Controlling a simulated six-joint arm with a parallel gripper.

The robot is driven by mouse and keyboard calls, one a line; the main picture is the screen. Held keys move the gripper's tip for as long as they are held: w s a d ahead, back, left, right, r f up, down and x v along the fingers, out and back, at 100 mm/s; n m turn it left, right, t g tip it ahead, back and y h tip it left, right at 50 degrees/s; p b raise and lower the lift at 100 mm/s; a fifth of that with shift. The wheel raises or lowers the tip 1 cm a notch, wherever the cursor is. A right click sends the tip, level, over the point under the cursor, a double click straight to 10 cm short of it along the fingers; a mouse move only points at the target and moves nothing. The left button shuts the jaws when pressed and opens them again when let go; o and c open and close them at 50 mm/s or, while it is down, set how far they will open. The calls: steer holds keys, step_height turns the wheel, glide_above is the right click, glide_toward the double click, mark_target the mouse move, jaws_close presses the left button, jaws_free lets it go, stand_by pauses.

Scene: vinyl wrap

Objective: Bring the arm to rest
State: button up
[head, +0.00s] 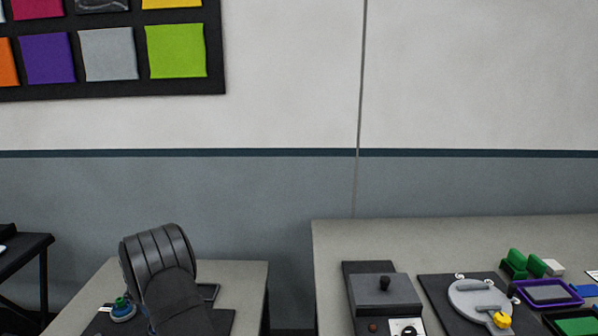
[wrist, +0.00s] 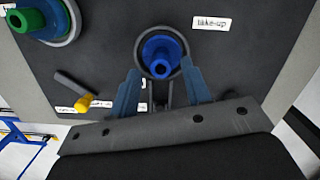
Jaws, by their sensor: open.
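My gripper (wrist: 161,68) shows in the wrist view with its two blue fingers spread apart. A blue spool-like core (wrist: 163,56) in a dark ring shows between and just beyond the fingertips; I cannot tell whether they touch it. Nothing is clearly held. In the head view my dark arm reaches over the left table, and the gripper is hidden there.
A dark board lies under the gripper, with a "take-up" label (wrist: 211,23), a green and blue roll (wrist: 45,14) and a yellow-tipped lever (wrist: 83,101). The right table (head: 450,232) holds a grey box (head: 384,293), a round grey plate (head: 466,296) and trays.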

steer(key=shift+r, duration=0.9)
step_height(320, 180, down, 4)
steer(key=shift+r, duration=0.1)
step_height(320, 180, up, 13)
steer(key=s, duration=0.1)
steer(key=f, duration=0.8)
steer(key=w+f, duration=0.1)
steer(key=f, duration=0.3)
steer(key=shift+f, duration=0.4)
step_height(320, 180, up, 4)
steer(key=shift+r, duration=0.25)
steer(key=w+d+r, duration=0.1)
steer(key=d+r, duration=0.6)
steer(key=d, duration=0.5)
steer(key=d+f+m+g+h, duration=0.1)
steer(key=d+f+m, duration=0.1)
steer(key=d+m, duration=0.8)
steer(key=d+f+m, duration=0.3)
steer(key=d+m, duration=0.8)
steer(key=m, duration=0.4)
steer(key=shift+f+g+h, duration=0.25)
steer(key=shift+g+h, duration=0.15)
